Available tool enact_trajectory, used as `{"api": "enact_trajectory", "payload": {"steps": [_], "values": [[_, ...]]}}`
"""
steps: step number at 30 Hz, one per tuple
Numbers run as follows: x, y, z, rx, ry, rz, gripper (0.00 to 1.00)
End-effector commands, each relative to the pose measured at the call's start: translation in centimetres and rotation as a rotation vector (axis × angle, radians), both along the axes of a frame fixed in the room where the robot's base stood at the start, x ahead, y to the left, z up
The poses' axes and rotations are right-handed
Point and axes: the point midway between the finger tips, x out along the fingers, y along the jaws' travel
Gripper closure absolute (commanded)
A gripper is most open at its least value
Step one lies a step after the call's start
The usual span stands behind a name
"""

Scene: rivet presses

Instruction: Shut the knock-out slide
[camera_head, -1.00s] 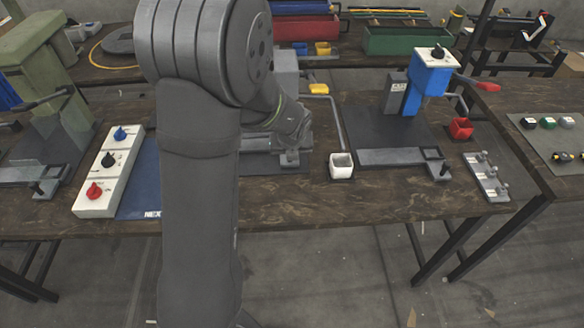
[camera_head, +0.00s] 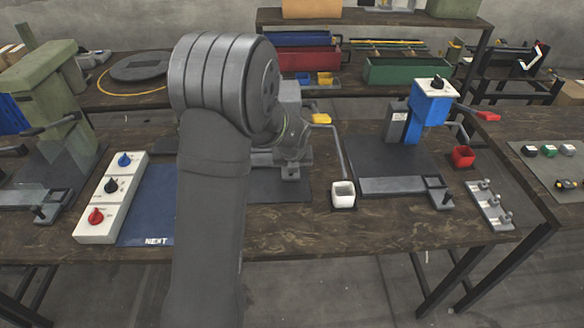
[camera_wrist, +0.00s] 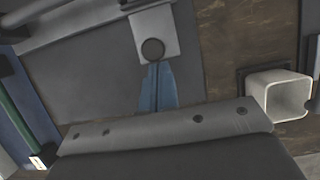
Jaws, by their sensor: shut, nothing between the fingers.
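A grey press (camera_head: 290,95) with a yellow-ended lever (camera_head: 320,118) stands behind my arm, largely hidden. In the wrist view, a light grey plate (camera_wrist: 147,22) with a dark round knob (camera_wrist: 152,50) lies over its grey base; I take this for the knock-out slide's end. The plate's end also shows below my wrist in the head view (camera_head: 290,173). My gripper (camera_wrist: 156,68) is shut and empty, its bluish fingers pointing at the knob. The tips are at or very near the knob; I cannot tell whether they touch. The head view hides the fingers behind my arm.
A white open cup (camera_head: 343,194) stands right of the grey press and shows in the wrist view (camera_wrist: 285,95). A blue press (camera_head: 428,108) with a red cup (camera_head: 462,156) stands further right. A white knob box (camera_head: 112,198) and blue mat (camera_head: 150,210) are left.

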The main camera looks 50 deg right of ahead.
Motion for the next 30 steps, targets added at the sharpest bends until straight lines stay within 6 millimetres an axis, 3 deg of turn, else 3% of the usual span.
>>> {"api": "enact_trajectory", "payload": {"steps": [4,9,21,30], "values": [[-0.4,0.4,0.4,-0.012,-0.008,0.0,1.0],[-2.9,2.9,0.3,-0.004,-0.003,-0.001,1.0],[-4.9,4.8,7.1,-0.004,-0.003,0.0,1.0],[-5.5,5.5,9.3,-0.002,0.0,0.001,1.0]]}}
